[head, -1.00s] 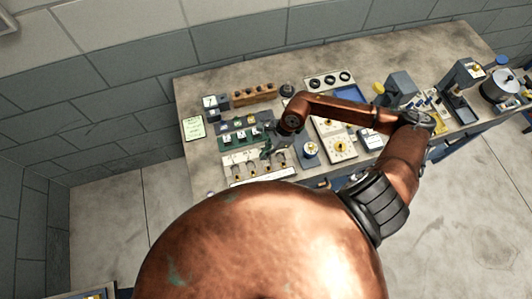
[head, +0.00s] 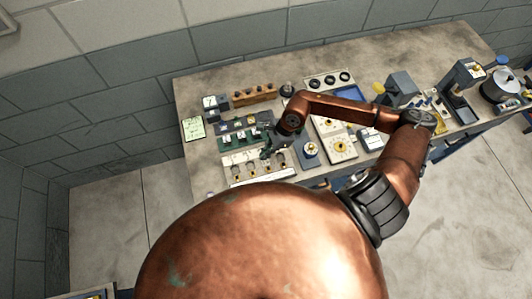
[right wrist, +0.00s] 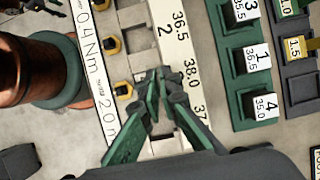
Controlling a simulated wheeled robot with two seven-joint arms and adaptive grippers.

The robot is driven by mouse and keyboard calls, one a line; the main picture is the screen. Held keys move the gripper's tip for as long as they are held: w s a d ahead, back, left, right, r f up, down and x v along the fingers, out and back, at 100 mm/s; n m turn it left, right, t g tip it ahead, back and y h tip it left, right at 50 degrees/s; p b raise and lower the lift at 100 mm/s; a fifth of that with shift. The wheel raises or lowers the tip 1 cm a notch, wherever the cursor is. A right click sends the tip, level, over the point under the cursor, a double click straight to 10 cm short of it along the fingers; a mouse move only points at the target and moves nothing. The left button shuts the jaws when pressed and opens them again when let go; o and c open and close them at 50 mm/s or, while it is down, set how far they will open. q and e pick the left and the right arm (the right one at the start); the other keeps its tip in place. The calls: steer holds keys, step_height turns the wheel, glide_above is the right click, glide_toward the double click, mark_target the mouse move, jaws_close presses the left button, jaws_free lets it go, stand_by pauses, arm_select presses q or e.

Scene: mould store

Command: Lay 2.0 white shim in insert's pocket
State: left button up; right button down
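My right gripper (right wrist: 160,76) points down over a pale labelled holder (right wrist: 176,50) in the right wrist view. Its green and dark fingers converge to nearly touching tips, with no shim visible between them. The tips cover part of the holder near the "38.0" label. In the head view the same gripper (head: 267,149) is small, between the green tray (head: 224,142) and the front rack. I cannot pick out the 2.0 white shim or the insert's pocket with certainty. My left gripper is not in view.
The green tray (right wrist: 224,52) with numbered compartments lies right of the gripper in the wrist view, beside a dark tray with a yellow "1.5" tag (right wrist: 294,47). A torque-marked strip (right wrist: 97,75) and yellow-topped fittings (right wrist: 112,45) lie left. A wooden block (head: 253,94) stands behind.

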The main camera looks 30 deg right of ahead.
stand_by(0.3)
steer(key=c, duration=2.6)
jaws_free()
steer(key=shift+c, duration=0.2)
steer(key=o, duration=0.6)
steer(key=shift+c, duration=0.2)
steer(key=o, duration=0.4)
steer(key=shift+r, duration=0.15)
steer(key=shift+r+p, duration=1.6)
steer(key=shift+r, duration=2.05)
